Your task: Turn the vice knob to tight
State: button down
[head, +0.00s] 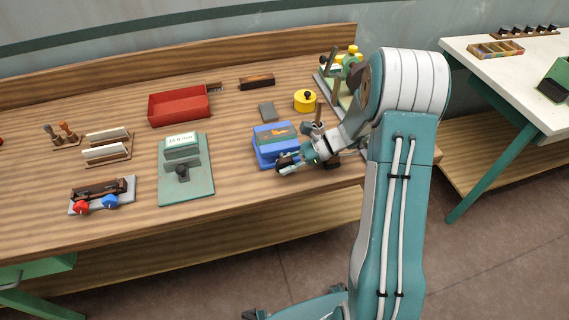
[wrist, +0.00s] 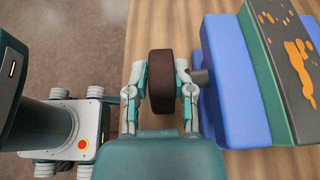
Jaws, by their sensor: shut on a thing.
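The blue vice (head: 264,154) stands near the front edge of the workbench, with a green and dark block with orange patches in it. In the wrist view the vice (wrist: 228,85) is at the right. Its dark brown round knob (wrist: 161,84) sits on a short grey shaft at the vice's left side. My gripper (wrist: 161,72) is shut on the knob, one finger on each side. In the head view my gripper (head: 290,160) is at the vice's front, and its fingers partly hide the knob. The knob's turn position cannot be told.
A green-based device with a display (head: 186,190) and a board with red and blue knobs (head: 102,196) stand to the left. A red tray (head: 179,106) and yellow round tin (head: 305,103) lie behind. Bare wood lies left of the vice.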

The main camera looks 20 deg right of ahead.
aim_at(287, 161)
jog(key=shift+s+f+y, duration=0.15)
jog(key=shift+s+y, duration=0.2)
jog(key=shift+y, duration=0.35)
jog(key=c, duration=0.8)
grip_release()
jog(key=shift+s, duration=0.1)
jog(key=shift+d, duration=0.1)
jog(key=shift+r, duration=0.55)
notch_tip(287, 161, up, 9)
